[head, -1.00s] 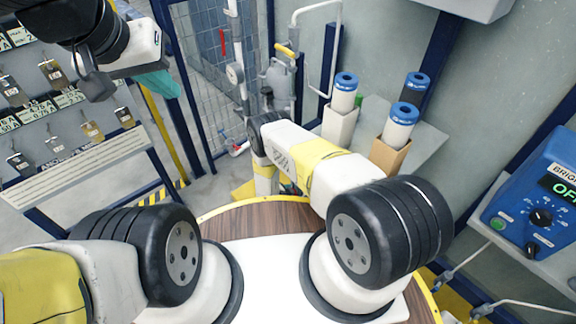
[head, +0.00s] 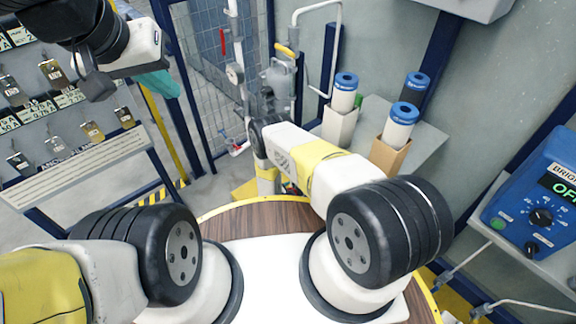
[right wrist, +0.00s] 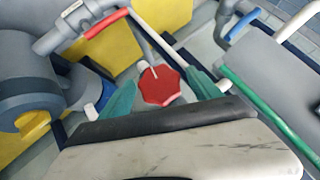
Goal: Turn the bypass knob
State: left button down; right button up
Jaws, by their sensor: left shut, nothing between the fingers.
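A red faceted knob (right wrist: 160,88) with a white pointer mark shows in the right wrist view. It lies between the two teal fingers of my right gripper (right wrist: 158,80), which are spread, one on each side. A small gap shows between each finger and the knob; how deep the fingers reach around it is hard to tell. In the head view my right arm stretches forward and hides its own gripper and the knob. My left gripper (head: 156,84) is at the upper left of the head view, shut and empty, in front of the rack of hanging tags.
Pipes with a red-handled lever (right wrist: 106,23) and a blue-handled lever (right wrist: 243,24) flank the knob. A grey pump body (right wrist: 30,85) stands at left, and a green rail (right wrist: 270,115) at right. Blue-topped rolls (head: 400,125) and a blue control box (head: 540,195) stand at right in the head view.

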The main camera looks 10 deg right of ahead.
jog(key=v, duration=0.7)
jog(key=shift+s+a+r, duration=0.2)
jog(key=shift+s+r, duration=0.05)
dwell(0.4)
